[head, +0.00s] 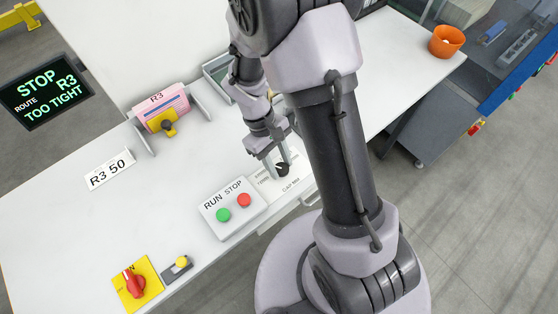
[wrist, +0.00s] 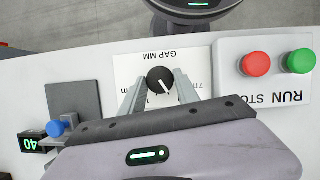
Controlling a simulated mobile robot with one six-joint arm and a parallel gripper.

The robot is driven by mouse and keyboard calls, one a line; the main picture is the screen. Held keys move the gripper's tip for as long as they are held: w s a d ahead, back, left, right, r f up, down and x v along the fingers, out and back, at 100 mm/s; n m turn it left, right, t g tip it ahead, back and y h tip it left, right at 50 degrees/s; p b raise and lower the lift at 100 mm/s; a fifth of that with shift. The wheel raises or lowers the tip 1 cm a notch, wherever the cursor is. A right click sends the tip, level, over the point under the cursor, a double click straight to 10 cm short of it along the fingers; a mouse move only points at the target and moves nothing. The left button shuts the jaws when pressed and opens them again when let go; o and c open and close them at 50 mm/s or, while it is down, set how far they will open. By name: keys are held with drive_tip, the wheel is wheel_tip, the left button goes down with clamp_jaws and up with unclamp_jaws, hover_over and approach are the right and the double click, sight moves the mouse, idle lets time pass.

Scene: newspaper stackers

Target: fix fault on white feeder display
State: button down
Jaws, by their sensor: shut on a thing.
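A dark display (head: 45,92) at the left of the head view reads "STOP R3 ROUTE TOO TIGHT" in green. A black round knob (wrist: 160,79) with a white pointer line sits on a white plate (wrist: 135,66) marked "GAP MM". In the wrist view its pointer slants down and slightly right; the scale is partly hidden by my gripper. My gripper (wrist: 160,90) is shut on the knob, a finger on each side. In the head view the knob (head: 283,170) shows below my gripper (head: 277,160). A white card (head: 108,169) reads "R3 50".
The RUN STOP box (head: 232,208) with green and red buttons stands close beside the knob plate. A holder labelled R3 (head: 162,112) has a yellow knob. A red rotary switch (head: 134,283) is at the front left. A blue knob (wrist: 57,128) is near a small green readout (wrist: 33,143).

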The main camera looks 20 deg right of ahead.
drive_tip(key=shift+m, duration=0.6)
drive_tip(key=shift+y, duration=0.3)
drive_tip(key=c, duration=0.9)
unclamp_jaws()
drive_tip(key=shift+r, duration=0.1)
drive_tip(key=p+v, duration=0.6)
drive_tip(key=v, duration=1.1)
drive_tip(key=shift+w, duration=0.3)
drive_tip(key=shift+r, duration=0.1)
